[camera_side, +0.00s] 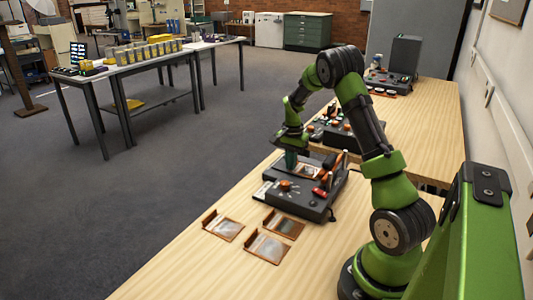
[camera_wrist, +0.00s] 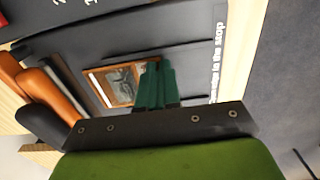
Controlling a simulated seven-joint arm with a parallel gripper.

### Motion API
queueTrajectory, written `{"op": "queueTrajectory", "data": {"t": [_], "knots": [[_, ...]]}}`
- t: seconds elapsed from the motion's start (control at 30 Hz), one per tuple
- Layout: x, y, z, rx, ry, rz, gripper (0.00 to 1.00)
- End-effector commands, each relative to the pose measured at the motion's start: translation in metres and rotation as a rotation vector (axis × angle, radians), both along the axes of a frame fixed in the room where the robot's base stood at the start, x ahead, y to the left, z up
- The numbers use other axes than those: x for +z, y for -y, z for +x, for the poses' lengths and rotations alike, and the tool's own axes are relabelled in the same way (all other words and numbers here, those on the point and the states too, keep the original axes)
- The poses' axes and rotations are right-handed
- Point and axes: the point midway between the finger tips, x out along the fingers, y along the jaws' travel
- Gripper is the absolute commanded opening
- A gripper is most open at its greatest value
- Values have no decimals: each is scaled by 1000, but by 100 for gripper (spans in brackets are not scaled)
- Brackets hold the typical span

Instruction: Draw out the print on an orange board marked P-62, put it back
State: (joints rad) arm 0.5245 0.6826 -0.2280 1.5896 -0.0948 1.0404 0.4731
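My gripper (camera_side: 290,160) points down over a dark device (camera_side: 296,203) on the wooden table. In the wrist view its teal fingers (camera_wrist: 154,82) are side by side, with no clear gap. A print in an orange-brown border (camera_wrist: 110,78) lies in the device, just beyond and left of the fingertips; the fingers cover its right part. I cannot tell whether they touch it. This print also shows in the side view (camera_side: 308,171). Three more bordered prints lie in front of the device: left (camera_side: 224,227), right (camera_side: 284,225) and nearest (camera_side: 268,247). No P-62 mark is legible.
The device carries an orange knob (camera_side: 286,184), a red part (camera_side: 319,192) and upright parts at its right. An orange handle (camera_wrist: 52,92) is close at left in the wrist view. Another dark device (camera_side: 345,134) stands behind. The table's front is clear around the prints.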

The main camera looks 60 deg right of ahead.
Motion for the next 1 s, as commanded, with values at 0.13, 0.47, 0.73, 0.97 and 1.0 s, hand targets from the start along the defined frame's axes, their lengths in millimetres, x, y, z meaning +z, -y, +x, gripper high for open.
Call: {"op": "queueTrajectory", "data": {"t": [0.13, 0.47, 0.73, 0.97, 1.0], "knots": [[0, 0, 16, 1, 0, -1, 0], [0, 0, 31, 0, -1, 1, 0], [0, 0, 31, -1, -1, 1, 0], [0, 0, 31, 0, 0, 1, 33], [0, 0, 31, 0, 0, 1, 33]]}}
